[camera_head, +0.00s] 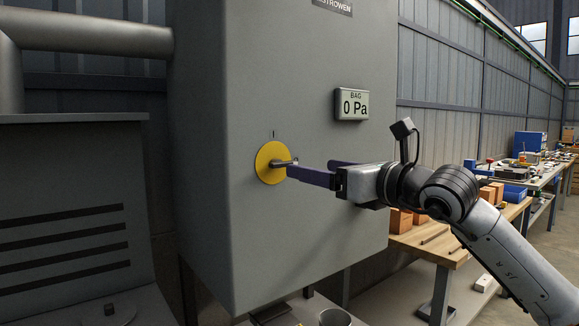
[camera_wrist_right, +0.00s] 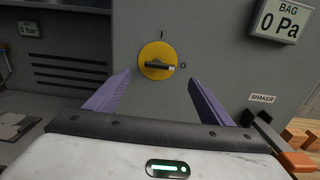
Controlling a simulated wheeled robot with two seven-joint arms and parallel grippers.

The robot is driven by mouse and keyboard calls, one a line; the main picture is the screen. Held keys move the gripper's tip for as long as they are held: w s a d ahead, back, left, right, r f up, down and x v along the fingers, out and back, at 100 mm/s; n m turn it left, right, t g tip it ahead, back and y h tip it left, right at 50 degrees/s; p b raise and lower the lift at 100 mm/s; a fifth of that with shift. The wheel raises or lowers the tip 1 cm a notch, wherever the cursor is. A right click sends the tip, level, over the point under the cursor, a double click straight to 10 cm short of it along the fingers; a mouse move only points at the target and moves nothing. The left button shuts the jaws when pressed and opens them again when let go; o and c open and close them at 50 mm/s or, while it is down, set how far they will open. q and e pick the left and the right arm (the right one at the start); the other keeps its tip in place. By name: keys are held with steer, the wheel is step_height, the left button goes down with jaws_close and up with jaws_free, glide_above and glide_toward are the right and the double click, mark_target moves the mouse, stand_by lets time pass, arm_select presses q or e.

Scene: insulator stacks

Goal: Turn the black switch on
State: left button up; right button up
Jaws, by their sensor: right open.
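The black switch (camera_head: 282,163) is a short dark handle on a round yellow disc (camera_head: 268,172) on the front of a grey cabinet. In the right wrist view the switch (camera_wrist_right: 159,66) lies horizontally on its yellow disc (camera_wrist_right: 155,52), pointing right at an "O" mark. An "I" mark is above the disc. My right gripper (camera_head: 312,170) comes from the right with its fingers close to the switch. In the wrist view my right gripper (camera_wrist_right: 160,88) is open, with one purple finger at each side of the disc and nothing visible between them. My left gripper is not in view.
The grey cabinet (camera_head: 245,75) carries a "BAG 0 Pa" display (camera_head: 351,104) above and right of the switch. A label reading "SHAKER" (camera_wrist_right: 262,98) is lower right. A wooden workbench (camera_head: 420,243) with boxes stands to the right, and a grey slotted unit (camera_head: 70,190) to the left.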

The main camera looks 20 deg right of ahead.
mark_target(286, 162)
steer(key=p+x, duration=0.2)
steer(key=x, duration=0.7)
steer(key=shift+w+r+p, duration=0.1)
steer(key=shift+p, duration=0.3)
steer(key=shift+w+a, duration=0.2)
steer(key=shift+w, duration=0.2)
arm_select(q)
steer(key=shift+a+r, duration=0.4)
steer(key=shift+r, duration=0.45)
arm_select(e)
steer(key=c, duration=1)
